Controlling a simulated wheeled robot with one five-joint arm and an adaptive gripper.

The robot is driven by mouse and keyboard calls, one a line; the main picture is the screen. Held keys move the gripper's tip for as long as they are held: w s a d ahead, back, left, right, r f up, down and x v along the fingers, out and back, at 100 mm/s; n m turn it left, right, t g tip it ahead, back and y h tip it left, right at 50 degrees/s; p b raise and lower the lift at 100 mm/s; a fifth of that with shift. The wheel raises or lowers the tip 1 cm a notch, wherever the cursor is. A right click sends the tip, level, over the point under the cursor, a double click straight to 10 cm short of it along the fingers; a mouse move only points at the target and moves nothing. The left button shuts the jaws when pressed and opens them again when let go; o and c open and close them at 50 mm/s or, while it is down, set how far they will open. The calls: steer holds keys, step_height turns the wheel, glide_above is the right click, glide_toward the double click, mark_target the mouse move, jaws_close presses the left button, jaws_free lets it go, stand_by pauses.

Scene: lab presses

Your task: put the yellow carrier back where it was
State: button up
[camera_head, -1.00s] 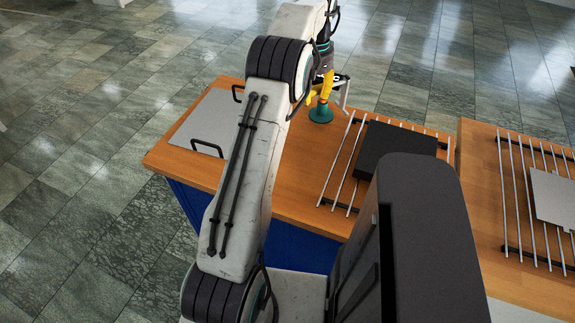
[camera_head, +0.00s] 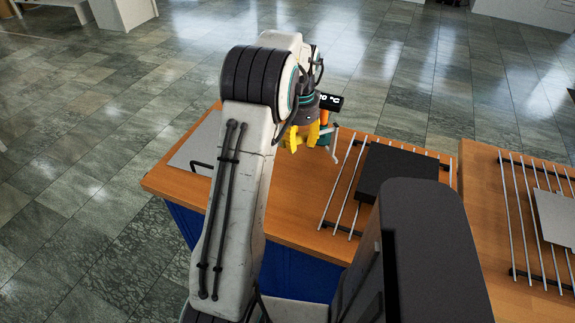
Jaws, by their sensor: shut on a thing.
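My gripper (camera_head: 302,133) hangs at the end of my arm over the wooden table, just left of a small press. Yellow parts show at its tip, where the yellow carrier (camera_head: 294,140) is held. I cannot tell clearly where fingers end and carrier begins. The press (camera_head: 326,117) has an orange and teal body, a dark display reading in °C and a silver lever. It stands behind and to the right of the gripper, partly hidden by it. I cannot tell whether the carrier touches the table or the press.
A grey plate with a black handle (camera_head: 190,155) lies at the table's left, partly behind my arm. Right of the press, a black slab (camera_head: 395,171) rests on a rod rack (camera_head: 340,190). A second table (camera_head: 480,205) holds another rack with a grey plate (camera_head: 555,222).

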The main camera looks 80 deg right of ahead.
step_height(320, 180, down, 6)
steer(key=w+a, duration=0.2)
steer(key=shift+w+a, duration=0.35)
steer(key=shift+a, duration=0.05)
steer(key=shift+f, duration=0.15)
stand_by(0.4)
steer(key=o, duration=1.2)
steer(key=shift+a+f, duration=0.1)
